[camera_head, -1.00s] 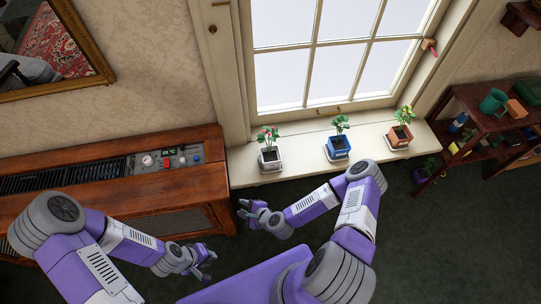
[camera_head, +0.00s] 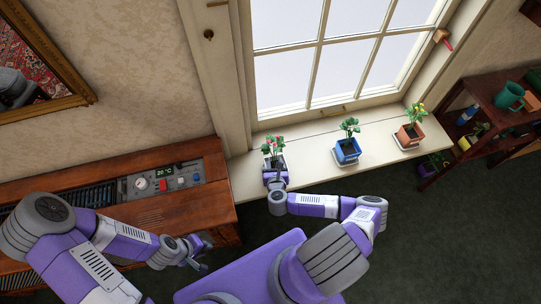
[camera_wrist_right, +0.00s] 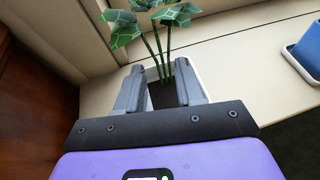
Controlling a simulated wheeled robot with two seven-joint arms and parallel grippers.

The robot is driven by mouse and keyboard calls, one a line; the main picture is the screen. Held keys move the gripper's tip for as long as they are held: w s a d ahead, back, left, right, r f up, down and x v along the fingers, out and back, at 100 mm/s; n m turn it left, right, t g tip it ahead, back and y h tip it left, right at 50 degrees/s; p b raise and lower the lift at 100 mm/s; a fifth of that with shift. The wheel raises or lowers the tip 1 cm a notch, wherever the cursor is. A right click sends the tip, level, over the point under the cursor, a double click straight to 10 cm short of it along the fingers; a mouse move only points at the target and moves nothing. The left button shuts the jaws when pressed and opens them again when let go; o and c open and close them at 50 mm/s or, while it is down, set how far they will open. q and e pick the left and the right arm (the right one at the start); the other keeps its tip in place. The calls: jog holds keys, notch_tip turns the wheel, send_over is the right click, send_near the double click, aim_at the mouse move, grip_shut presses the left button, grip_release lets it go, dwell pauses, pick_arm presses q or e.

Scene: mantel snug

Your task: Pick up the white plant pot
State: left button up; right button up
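The white plant pot (camera_head: 266,161) stands at the left end of the windowsill, with dark soil and a red-flowered green plant. My right gripper (camera_head: 276,176) is at its near side and covers much of it. In the right wrist view the two fingers (camera_wrist_right: 160,85) are apart, with the dark soil and green stems showing between them. A bit of the white pot (camera_wrist_right: 204,76) shows beside the right finger. Whether the fingers touch the pot cannot be told. My left gripper (camera_head: 203,254) is open and empty near the wooden cabinet's right end.
A blue pot (camera_head: 347,151) and a terracotta pot (camera_head: 409,136) stand further right on the windowsill (camera_head: 318,168). The window and its frame rise behind. A wooden cabinet (camera_head: 130,212) with a control panel is at left. A shelf (camera_head: 480,120) stands at right.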

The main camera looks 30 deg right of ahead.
aim_at(274, 156)
jog(key=shift+x, duration=0.75)
jog(key=shift+b+x, duration=0.75)
jog(key=shift+x, duration=1.6)
jog(key=shift+r, duration=0.1)
grip_shut()
